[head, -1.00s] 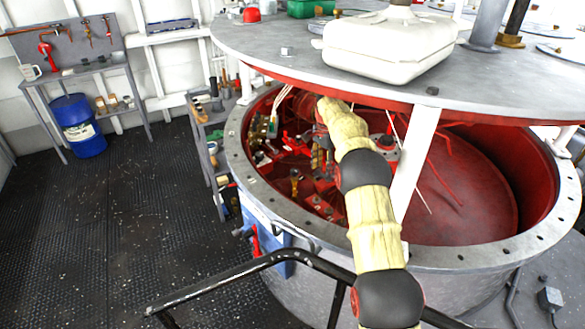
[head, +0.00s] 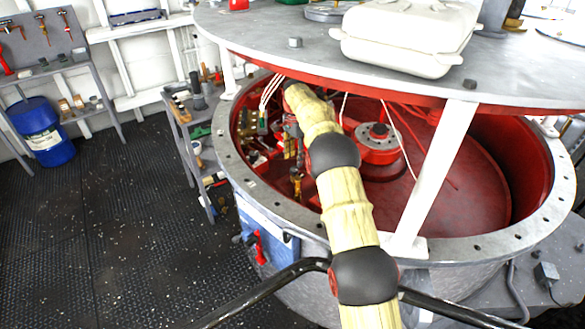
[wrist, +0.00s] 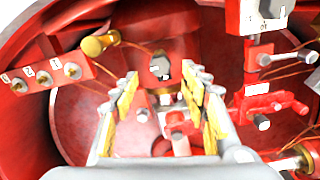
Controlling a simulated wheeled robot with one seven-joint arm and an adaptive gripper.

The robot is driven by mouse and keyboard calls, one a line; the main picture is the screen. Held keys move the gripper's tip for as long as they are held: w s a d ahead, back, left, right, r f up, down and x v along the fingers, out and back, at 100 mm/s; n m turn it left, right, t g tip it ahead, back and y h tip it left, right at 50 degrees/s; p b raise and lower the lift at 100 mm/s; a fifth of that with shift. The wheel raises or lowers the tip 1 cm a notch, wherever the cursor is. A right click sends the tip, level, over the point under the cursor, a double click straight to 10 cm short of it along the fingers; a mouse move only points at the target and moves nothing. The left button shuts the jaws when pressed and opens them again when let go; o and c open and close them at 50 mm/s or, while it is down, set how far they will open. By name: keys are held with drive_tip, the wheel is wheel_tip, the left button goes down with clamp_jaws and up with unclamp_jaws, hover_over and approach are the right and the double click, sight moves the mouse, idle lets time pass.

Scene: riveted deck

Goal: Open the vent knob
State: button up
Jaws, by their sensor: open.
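My gripper (wrist: 162,84) is open in the wrist view, with yellow-padded fingers to the left and right and nothing held between them. A grey knob (wrist: 160,66) on the red interior shows beyond the gap between the fingertips. A yellow round knob (wrist: 100,44) on a short stem is at upper left, apart from the left finger. I cannot tell for certain which of these is the vent knob. In the head view my arm reaches over the rim into the round red-lined tank (head: 235,180); its own links hide most of the gripper.
Red fittings with grey ends (wrist: 275,105) crowd the right. A round lid (head: 290,62) on white posts (head: 437,170) covers part of the tank. A black rail (head: 270,280) crosses in front.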

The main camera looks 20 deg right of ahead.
sight(294, 168)
wheel_tip(294, 168, down, 6)
drive_tip(key=shift+r+b, duration=0.15)
drive_tip(key=shift+b, duration=0.85)
drive_tip(key=c, duration=1.1)
drive_tip(key=shift+c, duration=0.3)
